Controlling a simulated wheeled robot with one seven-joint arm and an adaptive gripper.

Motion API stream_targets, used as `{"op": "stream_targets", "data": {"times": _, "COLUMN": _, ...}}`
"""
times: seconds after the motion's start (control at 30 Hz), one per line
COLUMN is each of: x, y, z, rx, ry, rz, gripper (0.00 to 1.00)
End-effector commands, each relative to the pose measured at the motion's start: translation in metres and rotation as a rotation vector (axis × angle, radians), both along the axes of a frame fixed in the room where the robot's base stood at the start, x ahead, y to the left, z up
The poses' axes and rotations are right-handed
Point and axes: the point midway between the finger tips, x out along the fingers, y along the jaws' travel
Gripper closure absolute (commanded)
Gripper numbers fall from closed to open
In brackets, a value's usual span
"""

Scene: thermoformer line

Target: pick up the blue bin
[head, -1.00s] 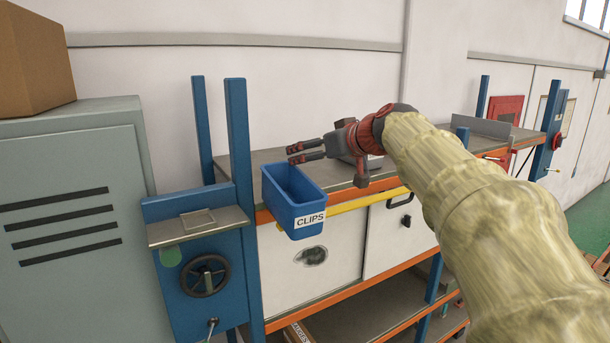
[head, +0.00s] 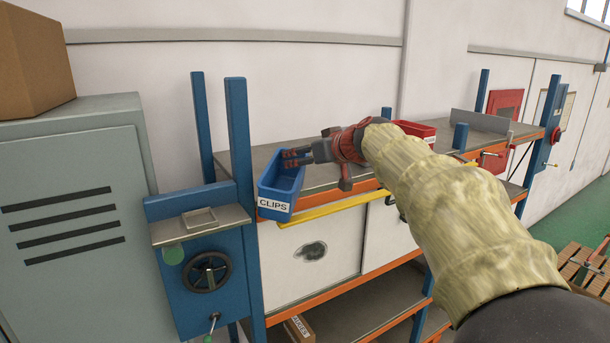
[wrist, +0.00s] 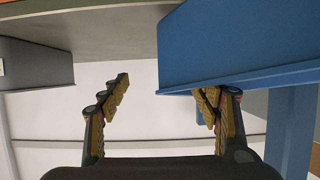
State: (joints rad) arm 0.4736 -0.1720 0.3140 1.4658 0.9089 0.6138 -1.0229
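The blue bin (head: 277,190), labelled CLIPS, sits at the front left end of the workbench, beside the blue post, its label facing front-left. My gripper (head: 297,158) reaches in from the right, its fingers overlapping the bin's opening in the head view. In the wrist view the gripper (wrist: 160,98) has its two fingers wide apart. The bin wall (wrist: 235,45) fills the upper right there; the right fingertip overlaps its rim, the left finger is clear of it. Whether the finger touches the rim, I cannot tell.
A red bin (head: 415,131) stands further right on the bench, partly behind my arm. A yellow rail (head: 335,209) runs along the bench front. Blue posts (head: 240,150) stand close left of the blue bin. A blue handwheel unit (head: 205,265) and grey locker (head: 70,200) are further left.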

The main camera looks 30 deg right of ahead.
Motion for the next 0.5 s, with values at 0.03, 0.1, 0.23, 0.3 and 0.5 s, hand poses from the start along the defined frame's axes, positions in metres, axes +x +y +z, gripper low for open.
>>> {"op": "stream_targets", "data": {"times": 0.03, "x": 0.0, "y": -0.0001, "z": 0.0007, "rx": 0.0, "ry": -0.001, "rz": 0.0, "gripper": 0.42}}
{"op": "stream_targets", "data": {"times": 0.1, "x": -0.0001, "y": -0.0001, "z": 0.0008, "rx": 0.0, "ry": -0.001, "rz": -0.001, "gripper": 0.46}}
{"op": "stream_targets", "data": {"times": 0.23, "x": 0.0, "y": -0.0001, "z": 0.0007, "rx": 0.0, "ry": -0.001, "rz": -0.001, "gripper": 0.53}}
{"op": "stream_targets", "data": {"times": 0.3, "x": 0.0, "y": -0.0002, "z": 0.0004, "rx": 0.0, "ry": -0.001, "rz": -0.001, "gripper": 0.57}}
{"op": "stream_targets", "data": {"times": 0.5, "x": 0.0, "y": -0.0002, "z": 0.0, "rx": 0.0, "ry": 0.0, "rz": 0.0, "gripper": 0.69}}
